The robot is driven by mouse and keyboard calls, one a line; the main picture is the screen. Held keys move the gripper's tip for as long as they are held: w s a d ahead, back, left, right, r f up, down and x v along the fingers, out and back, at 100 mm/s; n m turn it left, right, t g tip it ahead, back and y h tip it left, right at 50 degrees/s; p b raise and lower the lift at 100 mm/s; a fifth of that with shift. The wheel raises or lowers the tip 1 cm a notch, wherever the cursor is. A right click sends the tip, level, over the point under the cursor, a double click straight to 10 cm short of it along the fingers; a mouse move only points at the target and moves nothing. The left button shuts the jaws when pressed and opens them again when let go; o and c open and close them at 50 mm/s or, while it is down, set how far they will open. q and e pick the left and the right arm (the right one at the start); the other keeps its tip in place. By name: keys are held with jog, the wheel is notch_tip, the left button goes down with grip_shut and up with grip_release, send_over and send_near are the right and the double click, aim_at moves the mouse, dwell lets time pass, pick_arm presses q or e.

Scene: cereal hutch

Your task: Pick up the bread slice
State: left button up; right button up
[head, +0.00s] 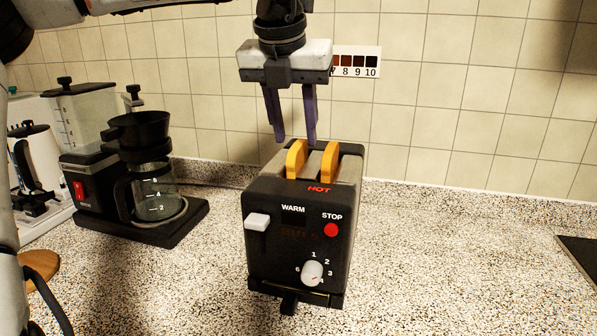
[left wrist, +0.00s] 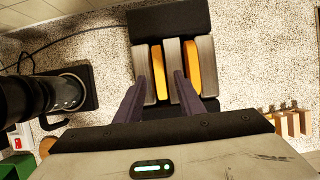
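Two golden-brown bread slices stand upright in the slots of a black toaster (head: 275,220). In the head view one is the left slice (head: 296,158) and the other the right slice (head: 329,161); both stick up above the toaster's top. My left gripper (head: 296,140) points down above the toaster, open and empty, with its purple fingers apart. Whether the fingers touch bread is unclear. My right gripper is not in view.
A coffee maker (head: 95,190) with a glass carafe (head: 157,190) stands left of the toaster. A browning color chart (head: 357,62) is on the tiled wall behind. A wooden round piece (head: 40,266) lies at far left.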

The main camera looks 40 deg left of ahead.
aim_at(295, 146)
pick_arm(q)
jog(key=x, duration=0.4)
jog(key=shift+s, duration=0.15)
jog(key=shift+s+f, duration=0.1)
grip_shut()
notch_tip(295, 146, up, 10)
jog(key=shift+r+p, duration=0.1)
jog(key=shift+p, duration=0.45)
